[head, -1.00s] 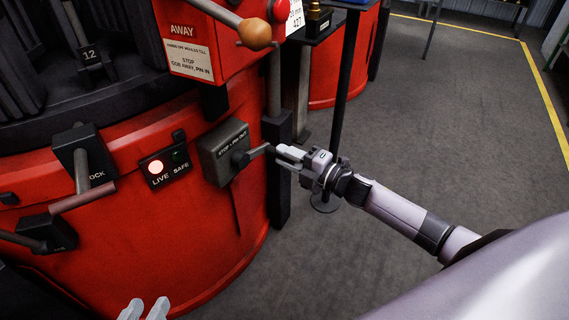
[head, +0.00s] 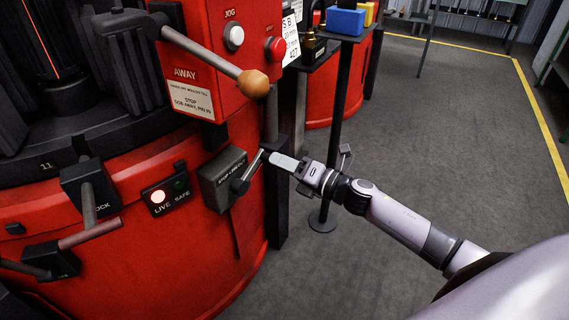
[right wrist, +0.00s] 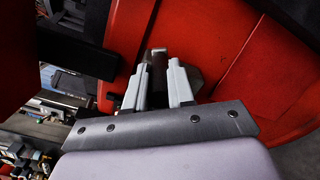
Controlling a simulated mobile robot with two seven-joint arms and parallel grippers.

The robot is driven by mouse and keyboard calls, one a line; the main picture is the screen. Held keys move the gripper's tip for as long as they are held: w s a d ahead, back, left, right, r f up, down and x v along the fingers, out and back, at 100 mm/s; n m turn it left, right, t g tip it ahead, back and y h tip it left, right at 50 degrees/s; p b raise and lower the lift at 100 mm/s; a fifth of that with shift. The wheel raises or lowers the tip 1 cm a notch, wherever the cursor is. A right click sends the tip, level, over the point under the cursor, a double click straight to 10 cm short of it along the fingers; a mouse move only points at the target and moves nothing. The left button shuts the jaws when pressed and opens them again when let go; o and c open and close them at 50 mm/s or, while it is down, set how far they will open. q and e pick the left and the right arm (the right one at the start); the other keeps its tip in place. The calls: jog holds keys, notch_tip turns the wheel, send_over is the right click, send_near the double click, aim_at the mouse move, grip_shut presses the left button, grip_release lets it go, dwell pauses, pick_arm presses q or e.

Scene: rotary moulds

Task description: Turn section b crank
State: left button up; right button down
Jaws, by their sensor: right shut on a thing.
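A dark box labelled "STOP - PIN OUT" (head: 218,182) is on the side of the red machine. Its short metal crank (head: 249,171) points up and to the right from its hub. My right gripper (head: 272,156) is shut on the outer end of this crank, coming from the right. In the right wrist view my two grey fingers (right wrist: 162,75) stand close about a small metal end (right wrist: 158,53), partly hidden between them. A placard with "S B" (head: 291,40) hangs above, partly cut by other parts. My left gripper is out of view.
A long lever with a wooden knob (head: 253,84) juts out above the box. At left are a lamp panel (head: 168,190) with LIVE lit, and a lever with a reddish-brown handle (head: 90,233). A stand pole (head: 335,120) rises behind my gripper. Grey floor at right is clear.

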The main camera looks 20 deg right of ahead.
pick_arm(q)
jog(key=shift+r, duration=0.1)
pick_arm(e)
jog(key=shift+s+a+r, duration=0.1)
jog(key=shift+a+r, duration=0.1)
jog(key=c, duration=1)
grip_release()
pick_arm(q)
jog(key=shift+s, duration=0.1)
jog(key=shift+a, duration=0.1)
pick_arm(e)
jog(key=shift+s+d, duration=0.3)
jog(key=shift+s, duration=0.15)
pick_arm(q)
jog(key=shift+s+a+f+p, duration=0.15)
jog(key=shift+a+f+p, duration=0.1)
jog(key=shift+p, duration=0.2)
pick_arm(e)
jog(key=v, duration=0.6)
